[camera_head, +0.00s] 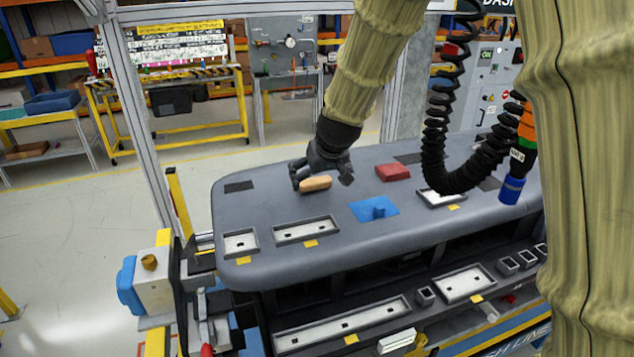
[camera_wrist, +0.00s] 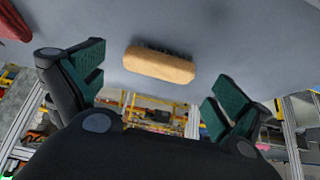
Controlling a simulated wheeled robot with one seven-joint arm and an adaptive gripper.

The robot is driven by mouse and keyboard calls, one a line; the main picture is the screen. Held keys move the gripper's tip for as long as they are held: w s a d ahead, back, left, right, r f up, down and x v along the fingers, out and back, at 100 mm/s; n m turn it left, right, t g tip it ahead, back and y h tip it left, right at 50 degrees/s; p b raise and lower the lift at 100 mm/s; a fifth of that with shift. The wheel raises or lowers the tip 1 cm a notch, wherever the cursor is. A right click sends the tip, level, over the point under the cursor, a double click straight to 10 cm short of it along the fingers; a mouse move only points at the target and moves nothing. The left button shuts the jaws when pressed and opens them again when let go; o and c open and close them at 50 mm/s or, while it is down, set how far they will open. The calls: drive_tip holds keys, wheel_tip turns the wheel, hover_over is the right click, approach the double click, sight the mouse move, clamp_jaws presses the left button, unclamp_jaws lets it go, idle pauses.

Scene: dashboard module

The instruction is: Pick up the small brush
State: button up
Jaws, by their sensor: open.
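The small brush (camera_head: 316,183) has a tan wooden back and lies on the grey dashboard top (camera_head: 270,205), near its far edge. In the wrist view the brush (camera_wrist: 160,65) shows its tan back with dark bristles along one long side. No contact with the brush shows.
A black coiled hose (camera_head: 433,150) with a blue-tipped tool (camera_head: 512,188) hangs at the right.

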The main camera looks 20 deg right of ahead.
sight(315, 182)
drive_tip(key=x, duration=0.2)
drive_tip(key=p+x, duration=0.1)
drive_tip(key=x, duration=0.1)
drive_tip(key=shift+w, duration=0.5)
drive_tip(key=shift+d+f+p, duration=0.1)
drive_tip(key=shift+p, duration=0.2)
drive_tip(key=shift+s, duration=0.35)
drive_tip(key=shift+w, duration=0.3)
drive_tip(key=c, duration=0.9)
